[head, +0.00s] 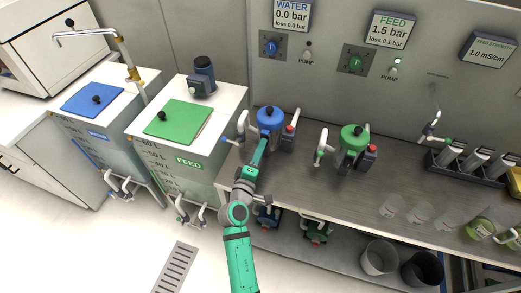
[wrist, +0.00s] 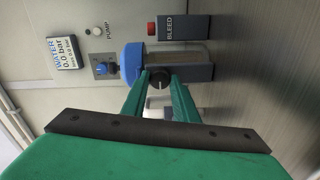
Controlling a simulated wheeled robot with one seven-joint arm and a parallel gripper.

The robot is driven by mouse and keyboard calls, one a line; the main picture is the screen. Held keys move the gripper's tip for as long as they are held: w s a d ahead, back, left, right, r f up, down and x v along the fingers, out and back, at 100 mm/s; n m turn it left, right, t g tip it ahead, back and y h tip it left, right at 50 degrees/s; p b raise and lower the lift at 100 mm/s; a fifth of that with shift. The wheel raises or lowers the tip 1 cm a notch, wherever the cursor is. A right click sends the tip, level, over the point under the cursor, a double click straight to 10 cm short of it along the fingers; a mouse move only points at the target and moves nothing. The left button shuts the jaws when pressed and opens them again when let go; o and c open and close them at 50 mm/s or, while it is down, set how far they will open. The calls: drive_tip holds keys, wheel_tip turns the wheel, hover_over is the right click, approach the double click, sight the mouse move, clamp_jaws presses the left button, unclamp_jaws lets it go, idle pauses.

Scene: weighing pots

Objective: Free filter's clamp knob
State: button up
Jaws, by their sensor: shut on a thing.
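In the head view a filter with a blue head (head: 270,116) stands on the bench below the WATER panel. In the wrist view its blue head (wrist: 131,62) shows beside a dark round clamp knob (wrist: 158,80). My gripper (wrist: 158,82) is shut on this knob, with one green fingertip on each side of it. In the head view my gripper (head: 260,154) reaches up to the front of the blue filter, and the knob is hidden there. A second filter with a green head (head: 351,135) stands to the right, apart from my gripper.
A bleed box with a red button (wrist: 152,28) stands close beside the blue filter. The WATER display (head: 291,14) reads 0.0 bar, and the FEED display (head: 390,27) reads 1.5 bar. A green-lidded tank (head: 178,122) stands left of the bench. The bench (head: 310,178) has free room in front.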

drive_tip(key=o, duration=1.1)
drive_tip(key=shift+c, duration=0.2)
drive_tip(key=v, duration=1)
drive_tip(key=shift+s+a, duration=0.1)
drive_tip(key=shift+s, duration=0.3)
